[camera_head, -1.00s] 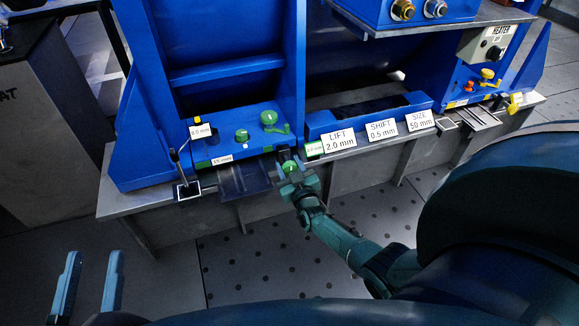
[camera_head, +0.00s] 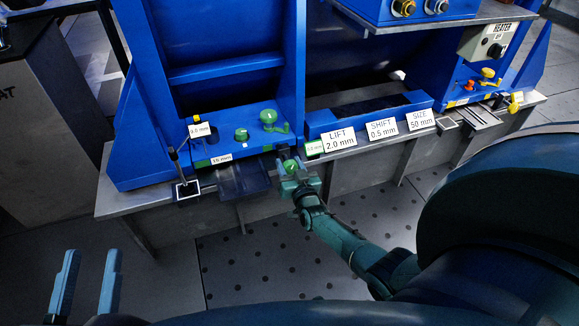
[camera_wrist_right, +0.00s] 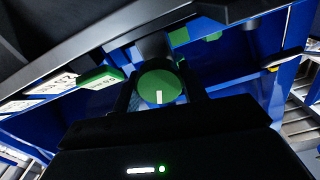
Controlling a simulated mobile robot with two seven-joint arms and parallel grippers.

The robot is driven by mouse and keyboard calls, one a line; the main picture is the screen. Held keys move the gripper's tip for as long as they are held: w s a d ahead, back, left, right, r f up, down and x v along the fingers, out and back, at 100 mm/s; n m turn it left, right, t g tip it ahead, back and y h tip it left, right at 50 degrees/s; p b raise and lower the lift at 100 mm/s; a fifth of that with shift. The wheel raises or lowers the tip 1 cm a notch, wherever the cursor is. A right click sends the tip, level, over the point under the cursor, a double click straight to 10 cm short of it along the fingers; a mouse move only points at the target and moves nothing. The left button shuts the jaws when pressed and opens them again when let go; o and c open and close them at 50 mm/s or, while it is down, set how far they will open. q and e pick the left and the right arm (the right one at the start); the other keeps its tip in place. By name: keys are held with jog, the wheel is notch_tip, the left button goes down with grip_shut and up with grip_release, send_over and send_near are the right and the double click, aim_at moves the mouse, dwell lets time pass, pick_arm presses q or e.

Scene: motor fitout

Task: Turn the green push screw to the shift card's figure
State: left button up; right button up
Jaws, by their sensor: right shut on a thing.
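The green push screw (camera_head: 291,167) sits at the front edge of the bench, below the blue frame. In the right wrist view its round green head (camera_wrist_right: 160,84) with a white mark lies between the fingers. My right gripper (camera_head: 292,174) is shut on it. The SHIFT card (camera_head: 381,130) reads 0.5 mm. My left gripper (camera_head: 86,285) is open and empty at the lower left, away from the bench.
The LIFT card (camera_head: 339,139) reads 2.0 mm and the SIZE card (camera_head: 420,119) 50 mm. A white readout (camera_head: 199,130) seems to show 0.5 mm. Green knobs (camera_head: 268,117) stand on the blue block. A heater box (camera_head: 497,44) is at the right.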

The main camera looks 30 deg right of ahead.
jog(key=shift+f+m, duration=0.1)
jog(key=shift+m, duration=1.1)
pick_arm(q)
jog(key=shift+w+a+r+m+t+h+b, duration=0.1)
jog(key=shift+w+r+m+t+h+b, duration=0.15)
jog(key=shift+r, duration=0.25)
jog(key=shift+w+a+r+m+t+h+b, duration=0.15)
jog(key=shift+r+m+t+h+b, duration=0.15)
jog(key=shift+r, duration=0.2)
pick_arm(e)
jog(key=shift+m, duration=1.1)
pick_arm(q)
jog(key=shift+d, duration=0.1)
pick_arm(e)
jog(key=o, duration=1)
jog(key=shift+s, duration=0.1)
